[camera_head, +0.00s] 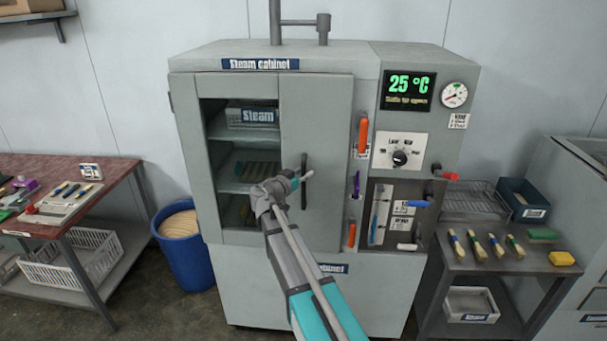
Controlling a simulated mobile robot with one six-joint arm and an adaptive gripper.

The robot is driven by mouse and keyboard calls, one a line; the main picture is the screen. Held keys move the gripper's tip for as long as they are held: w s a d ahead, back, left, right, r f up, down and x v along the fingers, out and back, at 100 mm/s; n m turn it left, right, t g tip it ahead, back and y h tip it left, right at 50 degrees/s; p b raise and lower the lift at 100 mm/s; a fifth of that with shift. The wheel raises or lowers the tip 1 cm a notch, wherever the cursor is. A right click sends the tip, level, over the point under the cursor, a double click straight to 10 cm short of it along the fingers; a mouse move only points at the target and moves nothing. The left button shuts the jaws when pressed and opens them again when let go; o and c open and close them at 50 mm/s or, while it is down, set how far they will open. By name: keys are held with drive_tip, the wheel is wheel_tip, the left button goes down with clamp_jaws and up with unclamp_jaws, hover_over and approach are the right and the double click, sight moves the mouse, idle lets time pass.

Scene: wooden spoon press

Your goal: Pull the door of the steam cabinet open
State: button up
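The steam cabinet (225,55) stands against the wall in the middle of the head view. Its front has a dark opening or window on the left, with shelves behind it, and a plain grey door panel (318,110) on the right. The panel looks flush with the front.
Valve levers, including an orange one (363,133), and a control panel (399,151) are right of the door. A blue bin (186,262) stands left of the cabinet. A red-topped workbench (112,178) is far left, and a grey tool table (470,262) is on the right.

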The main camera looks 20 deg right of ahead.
clamp_jaws()
drive_tip(key=shift+s+a, duration=0.1)
